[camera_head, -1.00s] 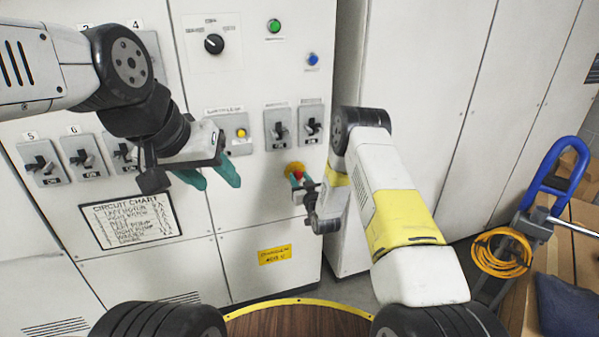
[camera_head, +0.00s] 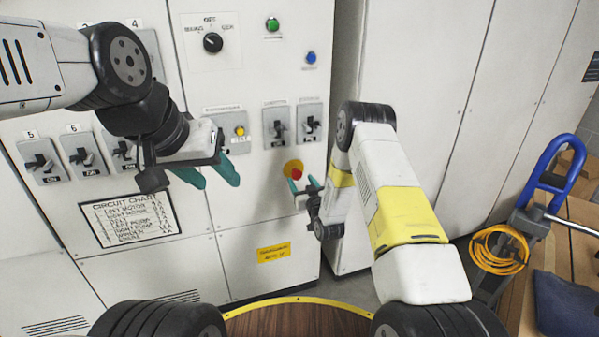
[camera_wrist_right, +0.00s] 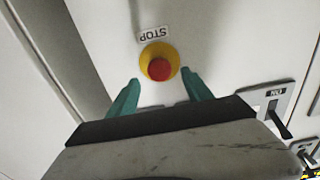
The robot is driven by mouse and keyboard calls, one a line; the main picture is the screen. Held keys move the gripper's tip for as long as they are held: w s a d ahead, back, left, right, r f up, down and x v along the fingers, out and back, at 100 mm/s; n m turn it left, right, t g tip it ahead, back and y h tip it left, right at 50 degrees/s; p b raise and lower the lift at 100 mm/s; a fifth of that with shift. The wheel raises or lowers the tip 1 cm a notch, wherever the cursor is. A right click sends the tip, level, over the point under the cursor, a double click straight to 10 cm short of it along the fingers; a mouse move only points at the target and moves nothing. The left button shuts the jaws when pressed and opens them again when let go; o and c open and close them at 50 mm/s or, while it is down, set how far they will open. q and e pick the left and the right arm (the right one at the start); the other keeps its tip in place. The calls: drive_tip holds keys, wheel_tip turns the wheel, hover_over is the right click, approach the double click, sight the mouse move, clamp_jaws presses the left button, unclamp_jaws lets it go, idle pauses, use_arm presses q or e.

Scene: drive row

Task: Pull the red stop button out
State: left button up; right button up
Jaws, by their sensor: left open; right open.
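The red stop button (camera_head: 296,173) sits on a yellow round base on the white cabinet panel, low and right of centre in the head view. In the right wrist view the red button (camera_wrist_right: 159,69) shows ahead of the fingertips, below a STOP label (camera_wrist_right: 153,34). My right gripper (camera_head: 303,187) is open beside the button; in the wrist view its green fingers (camera_wrist_right: 162,88) are spread and apart from the button, with nothing between them. My left gripper (camera_head: 218,184) is open and empty in front of the panel, left of the button.
A yellow push button (camera_head: 240,131), switches (camera_head: 309,124), a rotary knob (camera_head: 213,43), and green (camera_head: 272,25) and blue (camera_head: 311,57) buttons are on the panel. A blue-handled cart (camera_head: 548,180) with a yellow cable coil stands at the right.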

drive_tip(key=shift+v, duration=2.6)
